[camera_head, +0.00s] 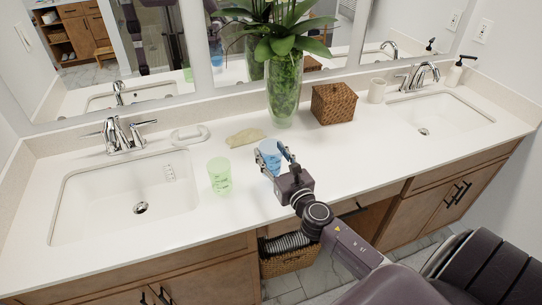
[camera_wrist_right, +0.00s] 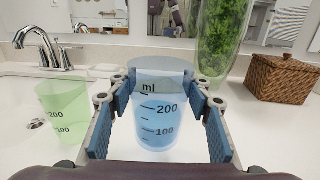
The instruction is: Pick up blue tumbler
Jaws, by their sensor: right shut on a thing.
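The blue tumbler (camera_head: 269,156) stands upright on the white counter in the middle of the head view. In the right wrist view the blue tumbler (camera_wrist_right: 156,125) shows black marks reading ml, 200 and 100. My right gripper (camera_head: 276,159) reaches it from the front. In the right wrist view my right gripper (camera_wrist_right: 158,100) has one finger on each side of the tumbler and is shut on it. Whether the tumbler's base touches the counter is hard to tell. My left gripper is not in view.
A green tumbler (camera_head: 219,175) stands to the left, beside the left sink (camera_head: 120,200). Behind are a yellowish cloth-like item (camera_head: 245,137), a glass vase with a plant (camera_head: 284,90) and a woven box (camera_head: 333,103). Bare counter (camera_head: 345,155) lies to the right.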

